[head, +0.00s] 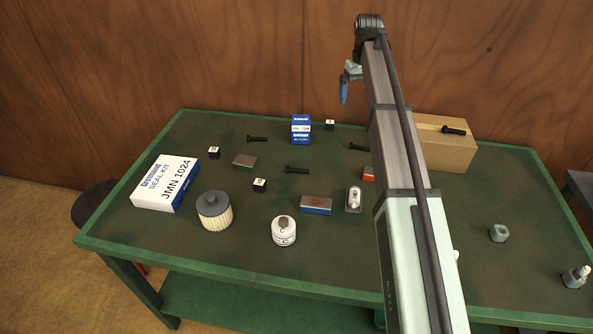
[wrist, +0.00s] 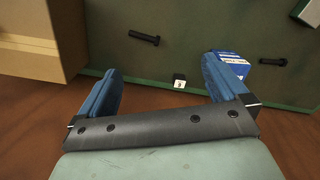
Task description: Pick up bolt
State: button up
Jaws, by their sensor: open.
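Several black bolts are in view. In the head view one bolt (head: 257,139) lies at the back left of the green table, one (head: 297,170) near the middle, and one (head: 358,146) partly hidden by my arm. Another bolt (head: 453,129) lies on top of the cardboard box (head: 425,125). My gripper (head: 344,92) is raised above the table's back edge, with blue fingers. In the wrist view my gripper (wrist: 163,68) is open and empty. One bolt (wrist: 144,37) lies beyond the gap between the fingers, and another (wrist: 272,61) to the right.
A blue box (head: 300,129) and small black cubes (head: 329,125) stand near the back. A seal kit box (head: 165,183), a filter (head: 214,210), a white canister (head: 284,231) and small boxes occupy the left and middle. Nuts (head: 499,232) sit at right. A wooden wall rises behind.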

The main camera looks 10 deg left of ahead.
jog(key=s+a+f+n, duration=0.1)
jog(key=s+a+f, duration=0.1)
jog(key=s+a, duration=0.35)
jog(key=s+a+f+n, duration=0.1)
jog(key=s+a+f, duration=0.15)
jog(key=a, duration=0.55)
jog(key=m, duration=0.6)
send_over(298, 169)
notch_tip(298, 169, down, 2)
jog(key=shift+y, duration=0.3)
jog(key=f, duration=0.8)
jog(key=shift+s+f, duration=0.2)
jog(key=shift+s, duration=0.05)
jog(key=shift+w+f, duration=0.2)
jog(key=shift+f, duration=2.55)
jog(key=shift+c, duration=0.2)
jog(key=c, duration=0.9)
